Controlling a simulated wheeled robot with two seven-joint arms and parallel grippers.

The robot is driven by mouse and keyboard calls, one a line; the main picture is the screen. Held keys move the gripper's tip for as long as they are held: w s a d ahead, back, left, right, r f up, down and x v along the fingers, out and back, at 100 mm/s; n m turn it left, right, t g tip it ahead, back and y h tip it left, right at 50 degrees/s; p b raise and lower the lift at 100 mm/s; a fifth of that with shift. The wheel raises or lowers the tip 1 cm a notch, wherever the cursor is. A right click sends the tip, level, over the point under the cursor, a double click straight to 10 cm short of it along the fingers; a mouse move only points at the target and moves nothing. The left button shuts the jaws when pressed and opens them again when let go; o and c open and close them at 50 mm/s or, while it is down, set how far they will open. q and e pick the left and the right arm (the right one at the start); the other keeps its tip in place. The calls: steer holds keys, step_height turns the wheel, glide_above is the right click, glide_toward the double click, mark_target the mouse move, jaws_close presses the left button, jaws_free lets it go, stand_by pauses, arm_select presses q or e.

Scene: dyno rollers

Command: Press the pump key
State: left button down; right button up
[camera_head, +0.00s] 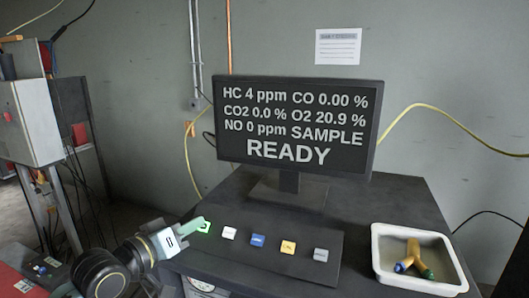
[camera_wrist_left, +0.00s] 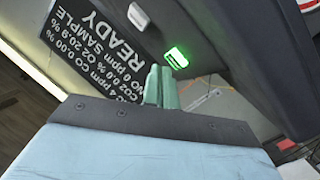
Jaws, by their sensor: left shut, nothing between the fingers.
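A row of several keys sits on a dark sloped panel (camera_head: 265,258) below the monitor: green (camera_head: 204,228), white (camera_head: 229,233), blue (camera_head: 258,240), yellow (camera_head: 288,247) and grey (camera_head: 321,255). Their markings are too small to read, so I cannot tell which is the pump key. The green key glows, also in the left wrist view (camera_wrist_left: 177,58). My left gripper (camera_head: 193,226) is shut and empty, its pale green fingertips right beside the green key. In the left wrist view the closed fingertips (camera_wrist_left: 160,84) point toward it; contact cannot be told. My right gripper is not in view.
The monitor (camera_head: 297,125) stands behind the panel and reads READY with gas values. A white tray (camera_head: 415,285) with a yellow, blue and green-tipped piece (camera_head: 413,260) is at the right. A grey and red cabinet (camera_head: 30,118) stands at the left.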

arm_select(q)
steer(key=s+r+p, duration=0.1)
steer(key=r+p, duration=0.1)
steer(key=s+a+r+p, duration=0.1)
steer(key=s+r+p, duration=0.1)
steer(key=p, duration=0.1)
steer(key=shift+s+a+r, duration=0.15)
steer(key=shift+s+r, duration=0.15)
steer(key=shift+f, duration=0.1)
